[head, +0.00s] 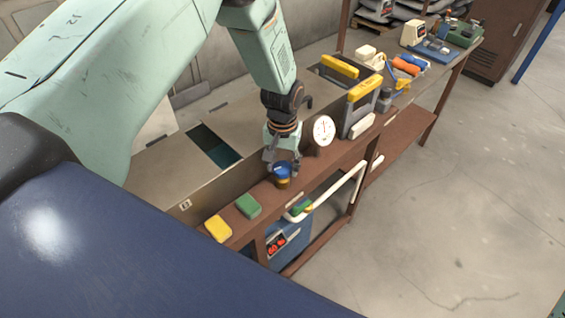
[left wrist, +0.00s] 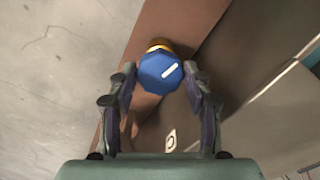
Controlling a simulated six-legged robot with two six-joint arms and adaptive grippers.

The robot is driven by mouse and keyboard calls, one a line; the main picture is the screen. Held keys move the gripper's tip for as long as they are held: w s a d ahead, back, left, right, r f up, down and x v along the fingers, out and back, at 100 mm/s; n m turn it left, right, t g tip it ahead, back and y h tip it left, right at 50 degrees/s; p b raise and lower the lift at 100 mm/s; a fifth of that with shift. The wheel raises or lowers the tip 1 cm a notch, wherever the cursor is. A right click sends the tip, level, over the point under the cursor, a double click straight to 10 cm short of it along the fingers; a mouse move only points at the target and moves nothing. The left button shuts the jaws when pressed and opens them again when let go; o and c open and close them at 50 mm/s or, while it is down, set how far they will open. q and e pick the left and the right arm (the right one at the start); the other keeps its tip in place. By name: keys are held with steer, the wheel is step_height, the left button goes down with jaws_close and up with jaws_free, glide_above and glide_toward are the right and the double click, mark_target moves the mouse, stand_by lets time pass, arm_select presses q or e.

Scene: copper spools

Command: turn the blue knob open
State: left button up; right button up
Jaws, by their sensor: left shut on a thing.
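The blue knob (head: 281,169) sits at the front edge of the brown bench, above a yellow-brass fitting. In the left wrist view, the knob (left wrist: 160,73) is a faceted blue disc with a white line slanting up to the right. My left gripper (head: 283,163) comes down over the knob from above and is shut on it. In the left wrist view, the fingers of the left gripper (left wrist: 160,84) stand on either side of the knob. My right gripper is in neither view.
A white round dial gauge (head: 323,130) stands just right of the knob. A green block (head: 248,206) and a yellow block (head: 218,229) lie on the ledge to the left. A white pipe (head: 345,190) runs below the bench edge. An open slot (head: 214,147) is behind.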

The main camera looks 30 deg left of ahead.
mark_target(283, 167)
arm_select(q)
steer(key=shift+w+r, duration=0.1)
steer(key=shift+w, duration=0.1)
stand_by(0.3)
steer(key=o, duration=1.2)
steer(key=shift+s, duration=0.15)
steer(key=shift+c, duration=0.2)
steer(key=shift+r, duration=3.95)
steer(key=shift+s, duration=0.1)
